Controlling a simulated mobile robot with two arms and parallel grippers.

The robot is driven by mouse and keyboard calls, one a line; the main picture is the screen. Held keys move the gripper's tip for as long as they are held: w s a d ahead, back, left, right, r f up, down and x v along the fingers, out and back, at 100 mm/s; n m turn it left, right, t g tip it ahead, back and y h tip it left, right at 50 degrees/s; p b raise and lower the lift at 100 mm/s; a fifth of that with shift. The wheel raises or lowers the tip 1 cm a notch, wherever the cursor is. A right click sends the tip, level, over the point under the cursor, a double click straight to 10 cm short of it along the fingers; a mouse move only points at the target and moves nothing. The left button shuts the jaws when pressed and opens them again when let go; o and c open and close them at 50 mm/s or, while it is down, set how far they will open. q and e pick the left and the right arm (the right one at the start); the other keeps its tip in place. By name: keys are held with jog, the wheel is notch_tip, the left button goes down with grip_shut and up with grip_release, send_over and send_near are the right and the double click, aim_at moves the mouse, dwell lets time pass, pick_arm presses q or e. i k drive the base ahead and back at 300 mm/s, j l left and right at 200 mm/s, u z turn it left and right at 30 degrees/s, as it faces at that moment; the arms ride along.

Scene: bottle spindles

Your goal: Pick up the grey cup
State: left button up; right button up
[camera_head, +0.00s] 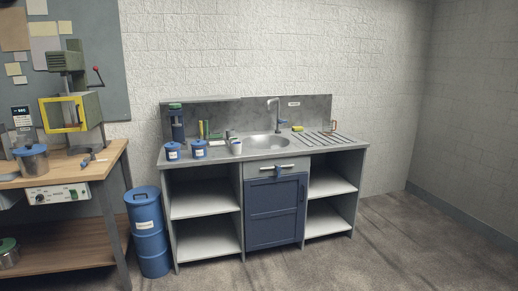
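A small light-grey cup (237,148) stands on the counter (290,155), at the front edge left of the sink. It looks upright, with something dark sticking up at its rim that is too small to make out. Neither of my grippers is in view.
The sink (264,142) has a tall faucet (272,108), with a yellow sponge (298,128) behind. A blue barrel (148,232) stands between the counter and a wooden workbench (64,173). The floor (385,255) in front and to the right is clear.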

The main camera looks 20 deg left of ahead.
aim_at(230, 134)
jog(key=i+j, duration=2.1)
jog(key=i+l, duration=0.2)
jog(key=i+u, duration=0.05)
jog(key=i, duration=0.05)
